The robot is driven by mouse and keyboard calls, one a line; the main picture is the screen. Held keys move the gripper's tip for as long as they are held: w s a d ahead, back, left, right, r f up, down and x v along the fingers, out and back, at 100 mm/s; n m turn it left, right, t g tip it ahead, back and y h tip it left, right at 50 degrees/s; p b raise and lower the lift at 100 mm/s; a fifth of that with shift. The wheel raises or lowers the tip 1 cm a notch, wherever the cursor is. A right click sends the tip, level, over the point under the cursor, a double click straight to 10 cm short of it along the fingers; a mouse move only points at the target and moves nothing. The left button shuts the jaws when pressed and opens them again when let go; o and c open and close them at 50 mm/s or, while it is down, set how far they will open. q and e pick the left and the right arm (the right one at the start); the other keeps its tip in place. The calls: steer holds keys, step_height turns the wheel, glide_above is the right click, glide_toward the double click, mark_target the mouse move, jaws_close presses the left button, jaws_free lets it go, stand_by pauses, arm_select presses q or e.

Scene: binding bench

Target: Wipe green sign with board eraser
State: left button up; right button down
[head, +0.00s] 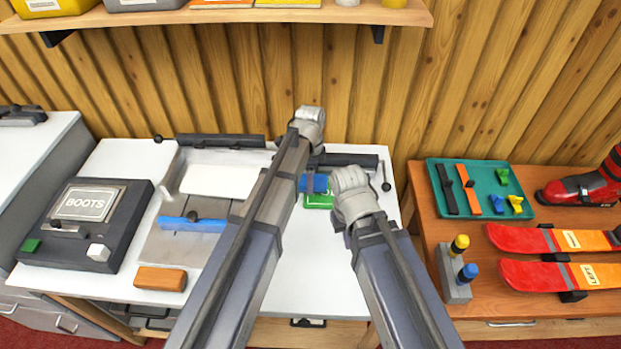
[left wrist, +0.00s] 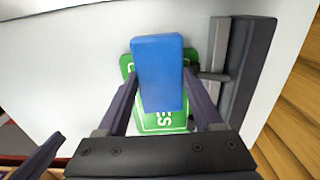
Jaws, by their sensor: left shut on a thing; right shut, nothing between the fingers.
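The green sign (head: 318,201) lies on the white bench top, partly covered. In the left wrist view, the sign (left wrist: 163,122) shows white border and lettering around the eraser. The blue board eraser (head: 314,183) is held over the sign; the eraser (left wrist: 158,72) fills the space between the fingers of my left gripper (left wrist: 160,95). I cannot tell whether eraser and sign touch. My right gripper (head: 344,228) is shut and empty at the sign's right, mostly hidden under its wrist.
A dark BOOTS box (head: 135,223), an orange-brown block (head: 160,279) and a blue-edged grey fixture (head: 160,245) stand left. Dark bars (head: 220,140) line the back. Right, an orange table (head: 420,200) holds a teal tray (head: 520,208) and red skis (head: 520,237).

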arm_select(q)
steer(key=shift+r+p, duration=1.6)
steer(key=shift+r, duration=0.4)
step_height(320, 180, up, 3)
steer(key=p, duration=0.3)
steer(key=shift+r, duration=0.1)
